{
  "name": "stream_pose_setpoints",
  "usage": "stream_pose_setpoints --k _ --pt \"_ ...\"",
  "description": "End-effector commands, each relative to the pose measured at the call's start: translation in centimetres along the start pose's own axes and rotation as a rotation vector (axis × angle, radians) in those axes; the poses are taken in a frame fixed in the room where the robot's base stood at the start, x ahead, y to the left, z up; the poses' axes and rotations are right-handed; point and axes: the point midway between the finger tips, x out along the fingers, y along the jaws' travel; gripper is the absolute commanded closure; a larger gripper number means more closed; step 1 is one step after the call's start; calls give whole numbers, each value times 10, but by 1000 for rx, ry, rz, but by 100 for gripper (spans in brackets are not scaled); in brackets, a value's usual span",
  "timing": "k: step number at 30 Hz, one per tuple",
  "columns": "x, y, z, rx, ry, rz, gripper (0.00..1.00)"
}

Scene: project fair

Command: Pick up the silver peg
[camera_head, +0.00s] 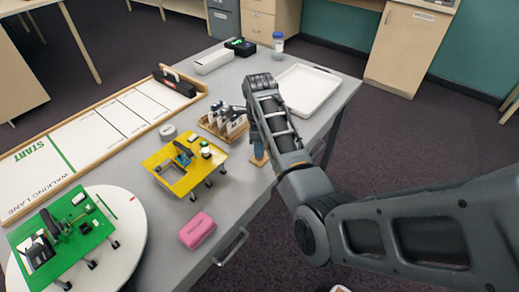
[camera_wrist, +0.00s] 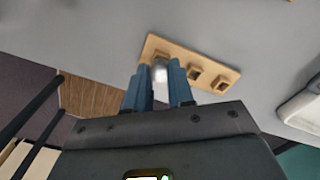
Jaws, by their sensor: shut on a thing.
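The silver peg (camera_wrist: 160,73) shows in the wrist view as a small bright piece between the two blue fingers of my gripper (camera_wrist: 158,80). My gripper is shut on it. Just beyond the fingertips lies a wooden block (camera_wrist: 211,72) with a row of square sockets. The peg is at the left part of this block; I cannot tell whether its lower end is still in a socket. In the head view my gripper (camera_head: 259,146) points down over the block (camera_head: 259,159) near the table's right edge, and the peg is hidden there.
A white tray (camera_head: 303,90) lies behind, to the right. A yellow stand (camera_head: 170,176), a pink case (camera_head: 197,231) and a green stand (camera_head: 72,250) are further left and nearer. Bare grey table (camera_head: 246,200) lies in front.

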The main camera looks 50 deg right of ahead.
Motion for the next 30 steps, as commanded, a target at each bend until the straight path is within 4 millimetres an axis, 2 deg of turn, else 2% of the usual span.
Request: stream_pose_setpoints --k 5,16,24,30 --pt "-28 -1 1 0 -3 -4 100" --pt "-84 20 -76 2 2 1 100" --pt "-98 27 -106 1 1 1 100" --pt "-100 28 -113 0 0 1 100"
